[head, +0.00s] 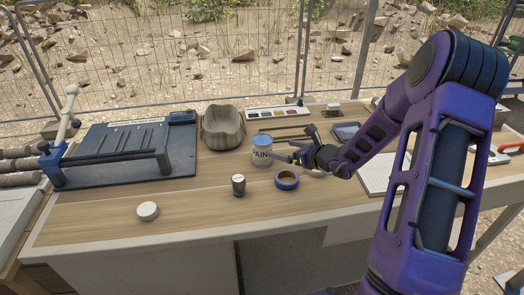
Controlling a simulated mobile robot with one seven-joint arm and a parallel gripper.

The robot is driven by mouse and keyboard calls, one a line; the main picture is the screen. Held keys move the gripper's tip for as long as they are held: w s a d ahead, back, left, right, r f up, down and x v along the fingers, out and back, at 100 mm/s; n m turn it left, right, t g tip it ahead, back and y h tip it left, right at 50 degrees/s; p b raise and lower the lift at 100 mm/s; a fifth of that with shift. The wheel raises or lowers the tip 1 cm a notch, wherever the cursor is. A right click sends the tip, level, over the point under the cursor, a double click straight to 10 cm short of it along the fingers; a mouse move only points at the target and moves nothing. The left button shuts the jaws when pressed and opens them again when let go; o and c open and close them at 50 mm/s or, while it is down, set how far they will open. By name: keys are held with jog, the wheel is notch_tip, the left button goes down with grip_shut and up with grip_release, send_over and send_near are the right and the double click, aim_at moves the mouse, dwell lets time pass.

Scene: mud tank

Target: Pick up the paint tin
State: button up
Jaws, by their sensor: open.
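The paint tin (262,152) is a white and blue cylinder with dark lettering, upright on the wooden table (215,212). My gripper (293,147) is just to the right of the tin, at the end of my purple arm. Its jaws are open and look empty. Its fingers point left toward the tin, and one finger overlaps the tin's right edge in the picture. I cannot tell whether they touch.
A blue tape roll (287,180) lies just in front of the tin, and a small dark can (239,185) stands front left. A brown scoop-shaped holder (223,128) is behind left. A paint set (277,113) lies behind. The front left tabletop is mostly clear around a white disc (147,211).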

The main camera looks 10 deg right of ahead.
aim_at(257, 143)
jog(key=x, duration=1.5)
jog(key=shift+w+f, duration=0.15)
jog(key=shift+f, duration=0.05)
jog(key=c, duration=1.6)
jog(key=shift+r, duration=0.1)
